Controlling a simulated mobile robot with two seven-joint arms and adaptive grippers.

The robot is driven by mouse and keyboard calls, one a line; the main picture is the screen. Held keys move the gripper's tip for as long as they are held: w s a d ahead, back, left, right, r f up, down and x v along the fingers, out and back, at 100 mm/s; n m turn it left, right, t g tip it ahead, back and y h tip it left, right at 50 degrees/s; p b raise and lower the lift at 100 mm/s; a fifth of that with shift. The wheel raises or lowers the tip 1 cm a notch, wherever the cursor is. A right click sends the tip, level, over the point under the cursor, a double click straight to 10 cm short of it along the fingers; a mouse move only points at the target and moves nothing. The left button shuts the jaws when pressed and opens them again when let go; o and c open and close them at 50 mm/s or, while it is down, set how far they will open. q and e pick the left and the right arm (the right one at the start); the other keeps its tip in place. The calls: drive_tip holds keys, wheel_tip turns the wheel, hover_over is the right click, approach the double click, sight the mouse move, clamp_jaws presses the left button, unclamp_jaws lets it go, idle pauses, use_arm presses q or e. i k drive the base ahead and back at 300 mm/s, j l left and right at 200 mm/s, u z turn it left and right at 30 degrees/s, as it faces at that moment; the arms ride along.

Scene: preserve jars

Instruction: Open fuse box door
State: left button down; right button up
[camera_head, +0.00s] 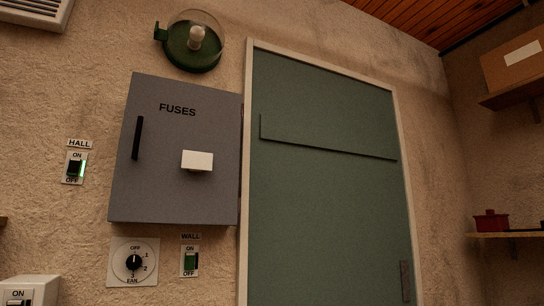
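The fuse box (217,120) is a grey box on the wall, marked "FUSES". Its front door looks closed. A dark vertical bar handle (138,138) sits near the left edge of the door. A white block (197,160) sits on the door, right of its middle. What is inside the box is hidden. Neither of my grippers is in the head view.
Left of the box is the HALL switch (75,168) with a green light. Below are the FAN dial (133,262) and WALL switch (190,261). A round lamp (193,52) is above. A green door (325,200) stands close right. Shelves (508,235) are far right.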

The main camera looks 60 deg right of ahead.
sight(178, 160)
drive_tip(key=z, duration=1.45)
